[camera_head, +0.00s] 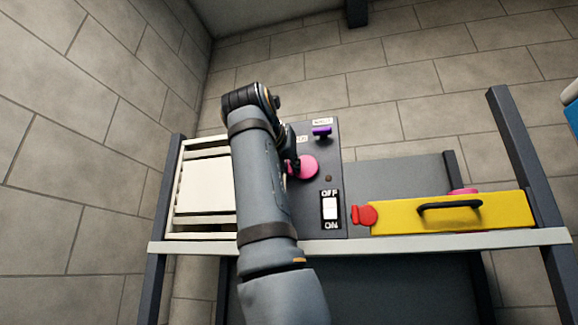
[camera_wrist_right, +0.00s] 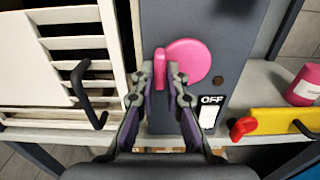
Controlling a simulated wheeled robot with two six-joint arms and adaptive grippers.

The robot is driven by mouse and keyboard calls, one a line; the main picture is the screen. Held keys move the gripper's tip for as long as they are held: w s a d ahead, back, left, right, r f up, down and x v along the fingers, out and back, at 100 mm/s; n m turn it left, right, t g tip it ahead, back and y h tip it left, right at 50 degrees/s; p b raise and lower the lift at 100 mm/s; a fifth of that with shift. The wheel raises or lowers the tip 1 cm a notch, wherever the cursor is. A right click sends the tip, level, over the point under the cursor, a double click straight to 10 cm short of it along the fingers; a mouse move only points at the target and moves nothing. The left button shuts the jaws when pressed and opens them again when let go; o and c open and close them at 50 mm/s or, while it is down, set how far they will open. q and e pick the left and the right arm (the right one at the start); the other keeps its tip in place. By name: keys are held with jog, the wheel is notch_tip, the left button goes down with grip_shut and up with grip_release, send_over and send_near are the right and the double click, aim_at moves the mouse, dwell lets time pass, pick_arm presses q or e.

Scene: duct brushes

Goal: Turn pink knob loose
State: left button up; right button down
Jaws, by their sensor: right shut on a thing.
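The pink knob (camera_head: 303,167) is on the dark grey panel (camera_head: 312,215). In the right wrist view the knob (camera_wrist_right: 190,62) shows a round disc with a raised grip bar. My right gripper (camera_wrist_right: 156,76) has its two fingers on either side of that bar and is shut on it. In the head view my right gripper (camera_head: 291,166) is at the knob's left side, partly hidden by my own arm. My left gripper is not in view.
A purple knob (camera_head: 322,132) is above the pink one. An OFF/ON switch (camera_head: 330,209) is below right. A white louvred vent (camera_head: 205,185) stands left. A yellow box (camera_head: 450,215) with a black handle and red knob (camera_head: 364,215) lies right. A pink jar (camera_wrist_right: 304,85) stands behind it.

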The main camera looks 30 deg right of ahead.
jog(key=shift+s+r, duration=0.1)
jog(key=shift+r, duration=0.1)
jog(key=c, duration=1.5)
grip_release()
jog(key=shift+c, duration=0.2)
jog(key=shift+o, duration=0.8)
jog(key=shift+d+f, duration=0.15)
jog(key=v, duration=1.2)
jog(key=shift+f, duration=0.1)
